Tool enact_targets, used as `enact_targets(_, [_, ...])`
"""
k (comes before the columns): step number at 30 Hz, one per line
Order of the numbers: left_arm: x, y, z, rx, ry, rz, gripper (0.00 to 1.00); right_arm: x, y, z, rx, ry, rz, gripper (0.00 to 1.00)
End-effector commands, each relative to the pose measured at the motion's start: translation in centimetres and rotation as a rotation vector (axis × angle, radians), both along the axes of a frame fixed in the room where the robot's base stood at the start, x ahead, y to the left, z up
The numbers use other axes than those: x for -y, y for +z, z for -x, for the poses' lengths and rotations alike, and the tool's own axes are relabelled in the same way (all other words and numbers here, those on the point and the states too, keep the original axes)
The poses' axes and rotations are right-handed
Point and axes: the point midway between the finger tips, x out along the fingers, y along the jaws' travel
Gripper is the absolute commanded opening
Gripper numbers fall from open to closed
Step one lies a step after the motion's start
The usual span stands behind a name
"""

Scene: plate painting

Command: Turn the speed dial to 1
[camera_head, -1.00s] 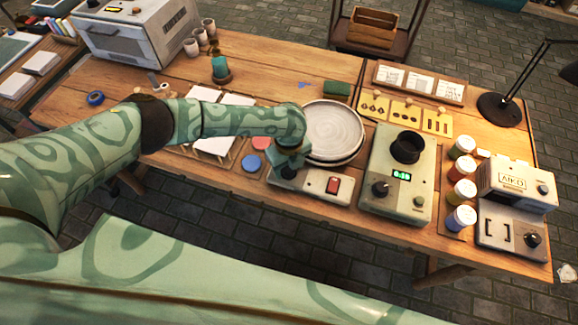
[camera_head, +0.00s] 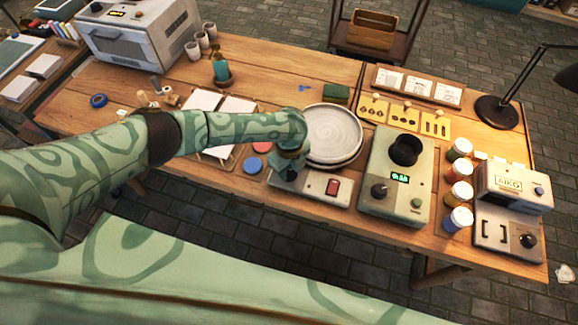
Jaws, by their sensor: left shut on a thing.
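The round grey plate (camera_head: 333,134) lies on the turntable unit, whose pale base (camera_head: 312,187) carries a red switch (camera_head: 333,187). My left gripper (camera_head: 289,174) points down at the left end of this base. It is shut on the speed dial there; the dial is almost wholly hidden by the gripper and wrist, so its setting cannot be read. My right gripper is not in view.
A green-grey device (camera_head: 398,199) with a black cup, a knob and a green display stands just right of the base. Paint jars (camera_head: 459,193) and a boxy machine (camera_head: 508,225) stand further right. A cup with bottle (camera_head: 221,76) stands behind my left arm.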

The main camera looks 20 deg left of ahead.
Motion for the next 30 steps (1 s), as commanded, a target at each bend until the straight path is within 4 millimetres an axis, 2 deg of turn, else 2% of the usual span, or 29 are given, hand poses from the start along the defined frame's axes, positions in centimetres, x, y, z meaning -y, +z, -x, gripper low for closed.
enact_targets(1, [0.0, 0.3, 0.1, -0.002, 0.042, 0.001, 0.09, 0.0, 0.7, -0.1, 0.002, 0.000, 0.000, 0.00])
enact_targets(12, [0.0, 0.2, 0.1, -0.003, 0.391, -0.001, 0.09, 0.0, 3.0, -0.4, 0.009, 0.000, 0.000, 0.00])
enact_targets(30, [0.1, 0.1, 0.1, -0.003, 0.961, 0.000, 0.09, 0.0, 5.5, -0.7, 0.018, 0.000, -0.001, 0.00])
